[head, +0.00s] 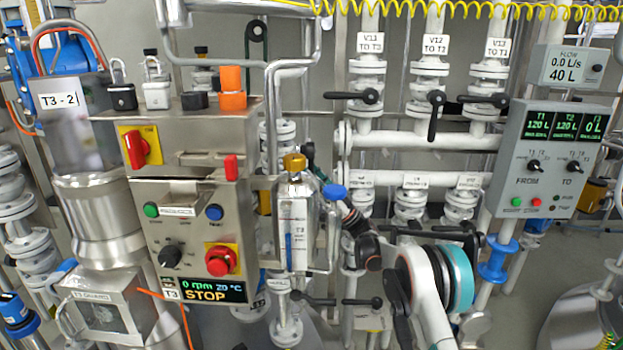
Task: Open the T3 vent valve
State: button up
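A white panel labelled T3 (292,232) stands right of the steel control box, with a vertical blue scale on it. A brass-yellow knob (294,163) sits on its top. A blue round knob (334,191) sits just to its right. No label reading "vent" is legible, so I cannot tell which knob is the T3 vent valve. My arm comes up from the lower right, with a teal ring at its wrist. My gripper (346,212) is dark and small, pointing up-left close to the blue knob. I cannot tell whether it touches it, and its fingers are largely hidden.
The control box (205,195) with switches, a red stop button (221,261) and a display reading STOP fills the left. Padlocks (157,92) stand on it. Pipes with black-handled valves (435,98) rise behind my arm. A FROM/TO panel (548,160) stands right.

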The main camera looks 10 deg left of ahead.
jog(key=shift+f, duration=0.1)
jog(key=v, duration=1.2)
